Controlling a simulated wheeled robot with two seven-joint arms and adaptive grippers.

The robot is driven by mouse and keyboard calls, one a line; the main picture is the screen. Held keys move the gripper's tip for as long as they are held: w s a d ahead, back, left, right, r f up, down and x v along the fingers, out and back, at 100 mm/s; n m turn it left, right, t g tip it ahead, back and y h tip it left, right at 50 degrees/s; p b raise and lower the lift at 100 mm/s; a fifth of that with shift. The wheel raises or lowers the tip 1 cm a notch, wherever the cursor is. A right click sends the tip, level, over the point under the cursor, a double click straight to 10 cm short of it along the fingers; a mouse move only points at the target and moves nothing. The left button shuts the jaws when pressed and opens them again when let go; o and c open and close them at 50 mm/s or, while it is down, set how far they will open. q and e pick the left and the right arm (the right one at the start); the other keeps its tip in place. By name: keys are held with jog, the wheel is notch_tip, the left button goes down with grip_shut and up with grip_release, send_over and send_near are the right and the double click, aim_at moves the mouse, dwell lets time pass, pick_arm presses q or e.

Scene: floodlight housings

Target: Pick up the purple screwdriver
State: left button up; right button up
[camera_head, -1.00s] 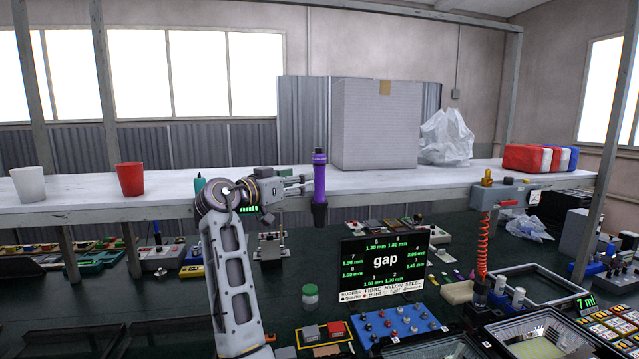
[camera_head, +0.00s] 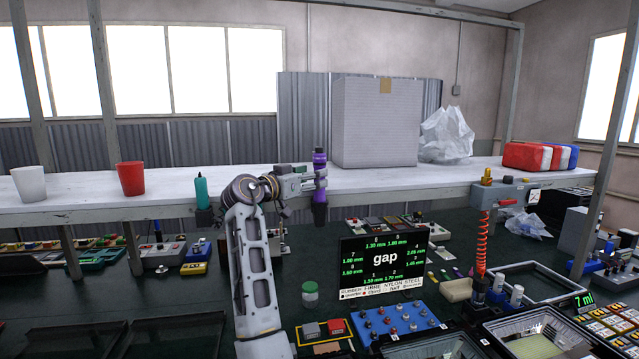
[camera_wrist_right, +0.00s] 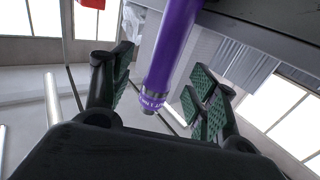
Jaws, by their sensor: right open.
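The purple screwdriver (camera_head: 320,158) stands upright in a black holder at the front edge of the white shelf (camera_head: 260,183) in the head view. My right gripper (camera_head: 312,178) is open beside its handle, and its fingers overlap the handle in this view. In the right wrist view the screwdriver's purple handle (camera_wrist_right: 172,45) comes down between the two open green-padded fingers of the right gripper (camera_wrist_right: 160,85). I cannot see either pad pressing on it. My left gripper is not in view.
A teal bottle-shaped tool (camera_head: 201,191) stands in another holder to the left. A large grey box (camera_head: 375,122) stands on the shelf close behind the screwdriver. Red (camera_head: 131,178) and white cups (camera_head: 29,182) are at left. A monitor (camera_head: 384,262) stands below the shelf.

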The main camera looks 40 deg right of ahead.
aim_at(318, 198)
jog(key=d, duration=0.1)
jog(key=d+p, duration=0.1)
jog(key=d, duration=0.1)
jog(key=shift+w+d, duration=0.3)
jog(key=shift+w, duration=0.1)
jog(key=shift+w+d+f, duration=0.1)
jog(key=shift+d, duration=0.35)
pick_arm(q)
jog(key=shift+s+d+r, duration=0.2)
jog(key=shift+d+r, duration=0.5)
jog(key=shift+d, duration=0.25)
pick_arm(e)
jog(key=shift+c, duration=0.4)
jog(key=c, duration=1.2)
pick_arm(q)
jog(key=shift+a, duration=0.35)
pick_arm(e)
jog(key=shift+o, duration=0.2)
